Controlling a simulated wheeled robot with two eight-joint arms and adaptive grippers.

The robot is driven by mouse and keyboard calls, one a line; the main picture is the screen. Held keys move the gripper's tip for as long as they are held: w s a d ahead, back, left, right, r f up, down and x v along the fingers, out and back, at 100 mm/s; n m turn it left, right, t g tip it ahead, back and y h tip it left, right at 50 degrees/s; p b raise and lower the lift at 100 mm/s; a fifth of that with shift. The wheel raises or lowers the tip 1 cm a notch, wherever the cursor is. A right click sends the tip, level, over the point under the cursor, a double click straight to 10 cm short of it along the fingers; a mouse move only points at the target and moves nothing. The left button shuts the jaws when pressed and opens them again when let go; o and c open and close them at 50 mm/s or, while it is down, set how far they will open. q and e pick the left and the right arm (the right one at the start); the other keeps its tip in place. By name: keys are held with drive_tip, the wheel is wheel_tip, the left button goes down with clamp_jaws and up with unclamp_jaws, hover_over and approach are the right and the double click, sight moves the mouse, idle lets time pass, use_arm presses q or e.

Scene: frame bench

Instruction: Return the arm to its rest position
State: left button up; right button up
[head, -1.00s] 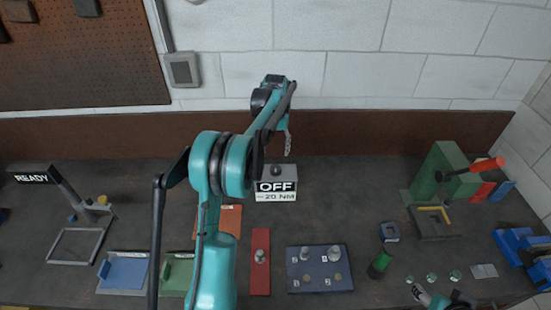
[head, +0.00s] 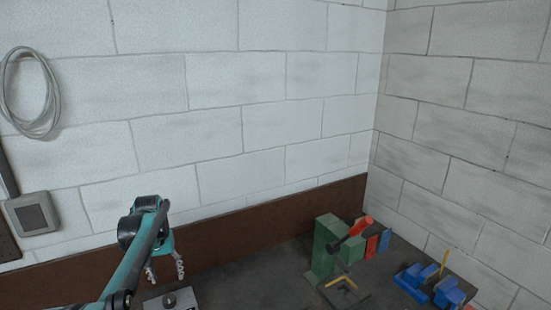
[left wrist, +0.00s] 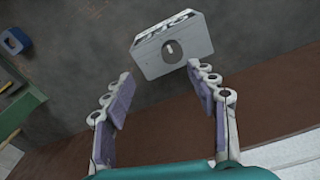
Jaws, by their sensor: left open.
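My left gripper (head: 165,272) is at the lower left of the head view, above the back of the bench. In the left wrist view its two fingers (left wrist: 165,105) are spread apart with nothing between them. Beyond the fingertips is a grey box (left wrist: 172,50) with a dark round knob face and large lettering, which reads upside down here. The same box (head: 172,300) is cut off by the lower edge of the head view. The gripper is apart from it. My right gripper is not in view.
Blue blocks (head: 415,278) lie farther right. A brown backboard (head: 230,235) runs along the wall. A coiled cable (head: 30,95) and a switch box (head: 32,213) are on the wall.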

use_arm(q)
drive_tip(key=s+d+m+t+b, duration=0.1)
drive_tip(key=s+d+t+b, duration=0.1)
drive_tip(key=s+d+b, duration=0.35)
drive_tip(key=s+d+f+m+t+b, duration=0.1)
drive_tip(key=s+d+f+b, duration=0.2)
drive_tip(key=s, duration=0.4)
drive_tip(key=s+d+f+t+b, duration=0.2)
drive_tip(key=s+d+f+b, duration=0.1)
drive_tip(key=s+d+f, duration=0.2)
drive_tip(key=s+d+f+m+t+b, duration=0.1)
drive_tip(key=s+d+f+b, duration=0.2)
drive_tip(key=s+d+f, duration=0.2)
drive_tip(key=s+f, duration=0.3)
drive_tip(key=s, duration=0.1)
drive_tip(key=shift+s+m, duration=0.3)
